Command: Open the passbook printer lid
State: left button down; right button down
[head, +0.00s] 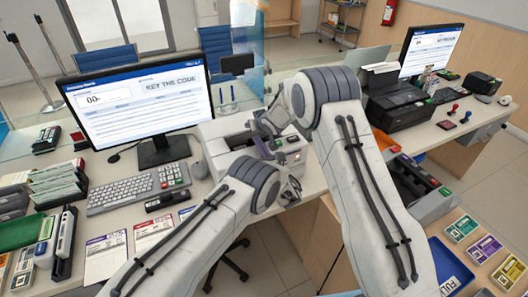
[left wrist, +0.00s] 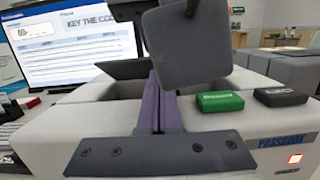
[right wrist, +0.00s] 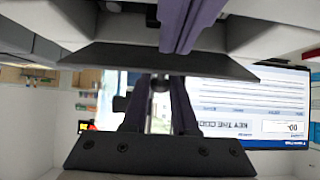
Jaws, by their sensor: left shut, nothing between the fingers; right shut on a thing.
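The passbook printer (head: 228,130) is a light grey box right of the monitor in the head view. In the left wrist view, its body (left wrist: 225,122) shows a PASSBOOK label, a green button (left wrist: 219,101) and a black one (left wrist: 281,97). My left gripper (head: 291,190) is at the printer's front, its purple fingers (left wrist: 160,105) shut and empty. My right gripper (head: 264,128) is over the printer's top. In the right wrist view, its fingers (right wrist: 158,104) are closed about a thin grey bar (right wrist: 159,86), seemingly the lid handle. My arms hide much of the lid; its angle is unclear.
A monitor (head: 140,95), keyboard (head: 138,193) and card reader (head: 172,176) stand left of the printer. A black printer (head: 402,104) stands on the right-hand counter.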

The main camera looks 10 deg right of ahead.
pick_arm(q)
jog(key=shift+x, duration=0.85)
jog(key=shift+w+a+r, duration=0.15)
jog(key=shift+w+r, duration=0.3)
jog(key=shift+r, duration=0.45)
pick_arm(e)
jog(key=c, duration=1)
grip_release()
